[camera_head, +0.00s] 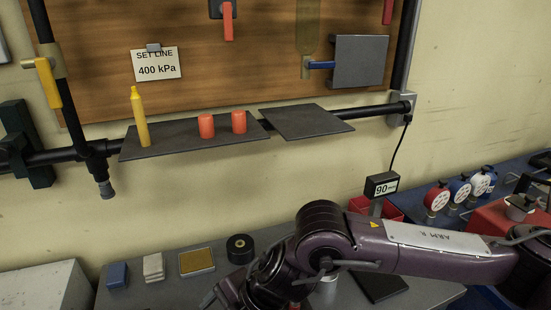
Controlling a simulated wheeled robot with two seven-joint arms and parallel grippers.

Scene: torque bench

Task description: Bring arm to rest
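My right arm (430,250) comes in from the right edge, low over the bench. My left arm and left gripper are not in view.
On the grey bench (135,295) stand a blue block (117,275), a pale block (153,267), a yellow-topped pad (197,262) and a black roll (240,248). A 90 display (382,186), a red bin (360,205) and several gauges (459,190) stand right. Shelves (190,143) hang above.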

